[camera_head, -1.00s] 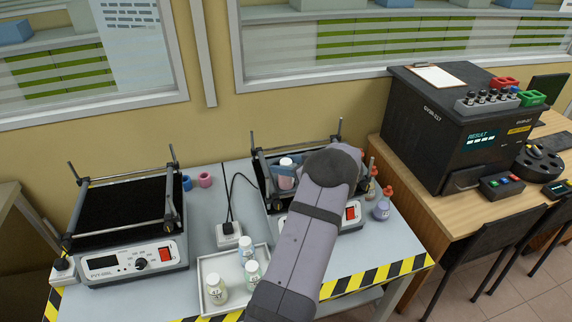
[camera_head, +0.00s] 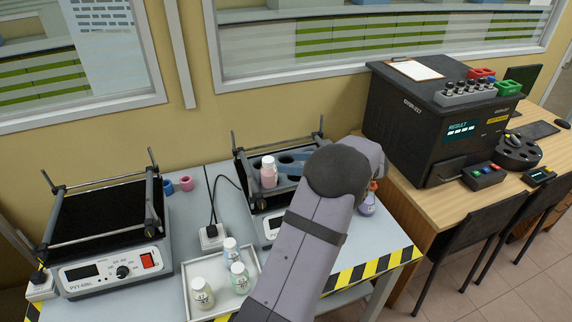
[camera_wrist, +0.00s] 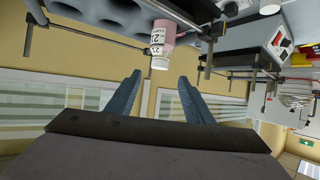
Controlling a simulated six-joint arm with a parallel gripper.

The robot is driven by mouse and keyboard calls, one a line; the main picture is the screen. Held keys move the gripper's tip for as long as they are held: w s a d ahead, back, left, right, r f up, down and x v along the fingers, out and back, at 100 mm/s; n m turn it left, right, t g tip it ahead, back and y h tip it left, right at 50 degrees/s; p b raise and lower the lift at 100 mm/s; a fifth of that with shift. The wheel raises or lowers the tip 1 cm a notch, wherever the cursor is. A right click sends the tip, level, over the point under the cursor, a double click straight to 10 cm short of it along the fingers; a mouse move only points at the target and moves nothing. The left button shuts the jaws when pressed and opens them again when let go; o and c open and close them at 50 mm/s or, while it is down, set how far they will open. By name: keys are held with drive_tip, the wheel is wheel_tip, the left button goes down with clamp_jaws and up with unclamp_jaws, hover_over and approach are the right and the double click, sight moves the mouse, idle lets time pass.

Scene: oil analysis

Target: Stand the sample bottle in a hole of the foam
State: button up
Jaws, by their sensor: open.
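The sample bottle (camera_head: 269,172), with pink contents and a white cap, stands upright at the left front of the dark foam (camera_head: 286,170) on the right-hand shaker. It also shows in the wrist view (camera_wrist: 162,40), which is upside down, with its lower end at the foam (camera_wrist: 112,14). I cannot see how deep it sits in a hole. Several other foam holes look empty. My gripper (camera_wrist: 158,78) is open and empty, its blue fingers apart from the bottle and pointing toward it. In the head view my arm hides part of the shaker.
A white tray (camera_head: 214,312) with several capped bottles sits in front. A second shaker (camera_head: 105,215) stands at the left. Pink and blue rings (camera_head: 186,184) lie behind. A flask (camera_head: 367,203) stands right of my arm. The shaker's rails and posts flank the foam.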

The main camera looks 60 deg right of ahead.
drive_tip(key=shift+s+a+r, duration=0.1)
drive_tip(key=shift+s, duration=0.15)
drive_tip(key=shift+w, duration=0.1)
drive_tip(key=w+a+r+g+h, duration=0.1)
drive_tip(key=w+a+r+h, duration=0.15)
drive_tip(key=w, duration=0.85)
drive_tip(key=w+a+r+g+h, duration=0.1)
drive_tip(key=w+a, duration=0.3)
drive_tip(key=w, duration=0.6)
drive_tip(key=w+a+f+g, duration=0.15)
drive_tip(key=w+a, duration=0.25)
drive_tip(key=a, duration=0.5)
drive_tip(key=s+a+f+g+y, duration=0.1)
drive_tip(key=s+a+f+g, duration=0.15)
drive_tip(key=a, duration=0.65)
drive_tip(key=s+a+f+g+y, duration=0.15)
drive_tip(key=a+f, duration=0.25)
drive_tip(key=a, duration=0.5)
drive_tip(key=s+a+f+n+g+y, duration=0.1)
drive_tip(key=s+a+f+g+y, duration=0.1)
drive_tip(key=s+a, duration=0.6)
drive_tip(key=s+a+f+n+g+y, duration=0.1)
drive_tip(key=s+a+f+g+y, duration=0.1)
drive_tip(key=s+a, duration=0.6)
drive_tip(key=a+g, duration=0.1)
drive_tip(key=a, duration=0.2)
drive_tip(key=shift+f+n, duration=0.4)
